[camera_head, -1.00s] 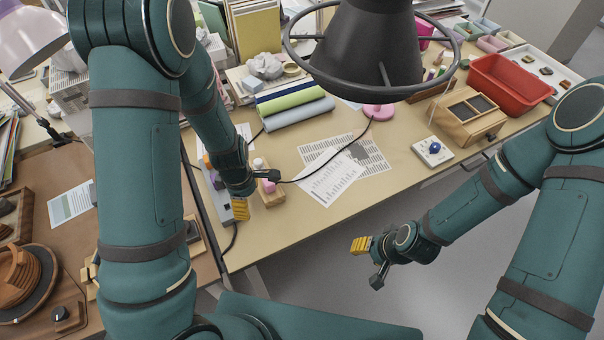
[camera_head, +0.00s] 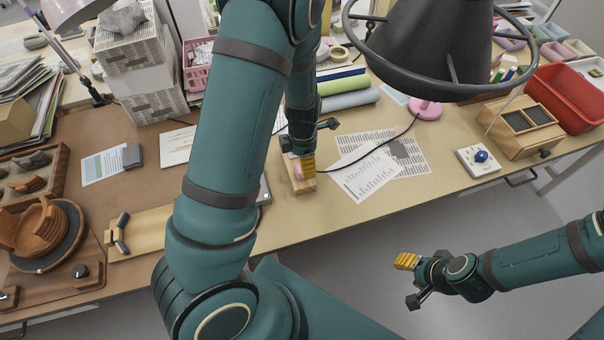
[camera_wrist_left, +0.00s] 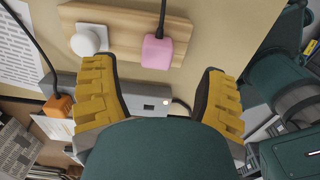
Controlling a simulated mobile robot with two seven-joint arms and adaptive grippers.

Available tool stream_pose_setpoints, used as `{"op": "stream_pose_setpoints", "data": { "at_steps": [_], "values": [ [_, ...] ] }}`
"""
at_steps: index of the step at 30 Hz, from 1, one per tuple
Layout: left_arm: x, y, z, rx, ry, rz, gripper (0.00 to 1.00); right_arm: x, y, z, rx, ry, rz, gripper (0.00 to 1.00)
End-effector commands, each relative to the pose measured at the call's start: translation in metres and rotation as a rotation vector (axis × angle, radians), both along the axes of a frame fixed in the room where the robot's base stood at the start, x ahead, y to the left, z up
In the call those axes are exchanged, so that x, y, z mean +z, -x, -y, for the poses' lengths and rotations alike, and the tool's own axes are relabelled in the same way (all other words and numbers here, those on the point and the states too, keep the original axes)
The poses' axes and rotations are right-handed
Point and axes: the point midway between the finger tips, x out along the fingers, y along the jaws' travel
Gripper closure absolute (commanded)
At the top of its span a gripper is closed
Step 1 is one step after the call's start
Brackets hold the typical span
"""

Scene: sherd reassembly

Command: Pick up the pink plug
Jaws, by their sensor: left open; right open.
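The pink plug (camera_wrist_left: 158,51) stands in a small wooden board with a dark cord running from it in the left wrist view. In the head view the pink plug (camera_head: 298,172) shows small beside my left fingers. The wooden board (camera_wrist_left: 122,20) also holds a round white plug (camera_wrist_left: 88,40). My left gripper (camera_wrist_left: 157,72) is open and empty, its yellow fingers wide apart with the pink plug ahead, between their lines. In the head view my left gripper (camera_head: 308,166) is over the board. My right gripper (camera_head: 408,262) is open and empty over the floor.
A grey power strip (camera_wrist_left: 150,100) with an orange plug (camera_wrist_left: 60,104) lies beside the board. Printed sheets (camera_head: 365,172) lie to the right. A black lamp shade (camera_head: 425,45) hangs over the table. A white box with a blue knob (camera_head: 480,157) stands further right.

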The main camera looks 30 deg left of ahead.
Motion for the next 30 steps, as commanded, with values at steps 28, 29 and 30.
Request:
{"op": "stream_pose_setpoints", "data": {
  "at_steps": [28, 29, 30],
  "values": [
    [-0.064, 0.000, -0.004, -0.001, 0.001, 0.001, 0.43, -0.021, 0.007, -0.001, 0.013, -0.004, -0.016, 0.53],
    [-0.064, 0.000, -0.004, -0.001, 0.001, 0.001, 0.54, -0.021, 0.007, -0.001, 0.013, -0.004, -0.016, 0.53],
    [-0.064, 0.000, -0.004, -0.001, 0.001, 0.001, 0.68, -0.021, 0.007, -0.001, 0.013, -0.004, -0.016, 0.53]
  ]
}}
